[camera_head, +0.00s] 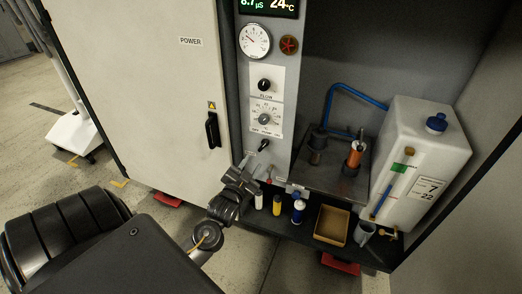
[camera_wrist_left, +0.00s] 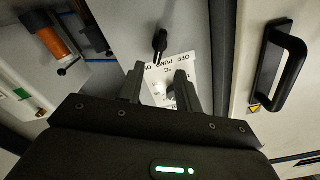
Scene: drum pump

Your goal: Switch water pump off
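The pump switch is a black lever (camera_head: 263,145) on the grey control column, just under a label reading OFF PUMP ON. It also shows in the left wrist view as a black lever (camera_wrist_left: 160,42) beyond the fingertips. Which way it is set I cannot tell for sure. My left gripper (camera_head: 247,168) is just below and left of the lever in the head view. In the wrist view its two fingers (camera_wrist_left: 158,82) stand apart with the label (camera_wrist_left: 172,62) showing between them. My right gripper is not in view.
Above the switch are a temperature dial (camera_head: 264,117), a flow knob (camera_head: 264,85) and a gauge (camera_head: 254,41). Left is a cabinet door with a black handle (camera_head: 212,130). Several bottles (camera_head: 298,210) and a yellow tray (camera_head: 331,225) stand on the low shelf, beside a white tank (camera_head: 425,150).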

